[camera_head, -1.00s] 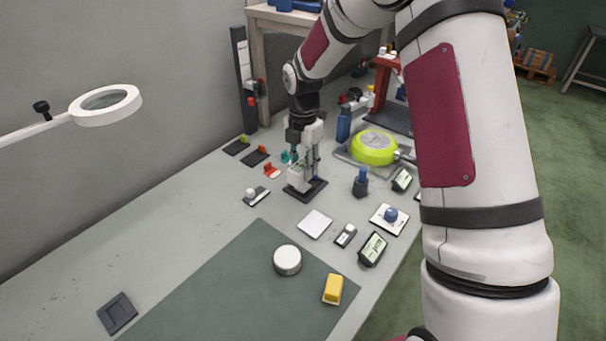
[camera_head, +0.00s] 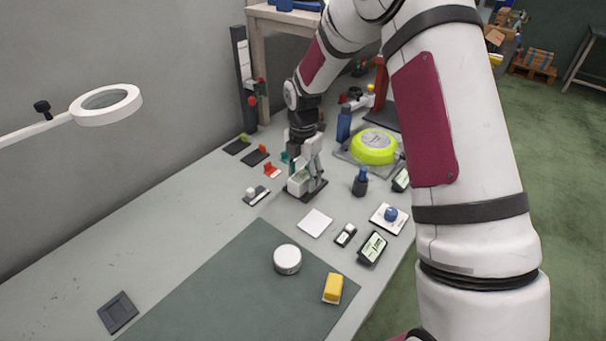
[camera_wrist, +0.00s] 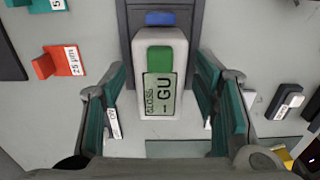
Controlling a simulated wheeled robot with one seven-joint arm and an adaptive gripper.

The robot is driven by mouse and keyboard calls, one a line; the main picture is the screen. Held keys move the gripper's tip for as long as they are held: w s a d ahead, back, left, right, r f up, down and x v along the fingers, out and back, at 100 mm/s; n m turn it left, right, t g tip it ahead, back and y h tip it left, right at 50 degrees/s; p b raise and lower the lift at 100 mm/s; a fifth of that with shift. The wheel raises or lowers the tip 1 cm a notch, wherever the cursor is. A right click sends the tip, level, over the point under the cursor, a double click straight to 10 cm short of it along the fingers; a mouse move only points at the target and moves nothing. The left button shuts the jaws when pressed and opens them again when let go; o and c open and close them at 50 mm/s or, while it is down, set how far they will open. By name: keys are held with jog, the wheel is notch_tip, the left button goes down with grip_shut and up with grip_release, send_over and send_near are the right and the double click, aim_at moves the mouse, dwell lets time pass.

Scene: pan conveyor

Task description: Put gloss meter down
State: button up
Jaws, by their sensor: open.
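The gloss meter (camera_head: 297,186) is a small white block with a green button and a display reading "GLOSS - GU". It stands on a dark base plate (camera_head: 316,190) at the far part of the bench. In the wrist view the meter (camera_wrist: 160,98) is in the middle, with a blue part of the dark holder (camera_wrist: 190,18) just behind it. My gripper (camera_head: 306,172) is around the meter, pointing down. In the wrist view my gripper (camera_wrist: 163,88) is open, with a green-padded finger on each side and gaps between pads and meter. The meter's underside is hidden.
A white square tile (camera_head: 315,223), a blue-topped bottle (camera_head: 360,182) and a display device (camera_head: 372,248) stand nearby to the right. A red-tabbed gauge (camera_wrist: 58,62) lies left of the meter. The green mat (camera_head: 225,295) holds a white tub (camera_head: 287,260) and a yellow block (camera_head: 333,288).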

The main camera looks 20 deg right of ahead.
aim_at(303, 174)
jog(key=shift+r, duration=0.1)
jog(key=s+r+m+t, duration=0.1)
jog(key=s+r+m, duration=0.25)
jog(key=r, duration=0.65)
jog(key=s+r+m, duration=0.2)
jog(key=s+r, duration=0.2)
jog(key=r, duration=0.7)
jog(key=s+r+m+t, duration=0.1)
jog(key=s+r+m, duration=0.1)
jog(key=s+m, duration=0.7)
jog(key=s+r+m+t, duration=0.1)
jog(key=s+r+m, duration=0.1)
jog(key=s+m, duration=0.8)
jog(key=s, duration=0.8)
jog(key=shift+s+d+t, duration=0.15)
jog(key=shift+s+t, duration=0.05)
jog(key=shift+t, duration=0.2)
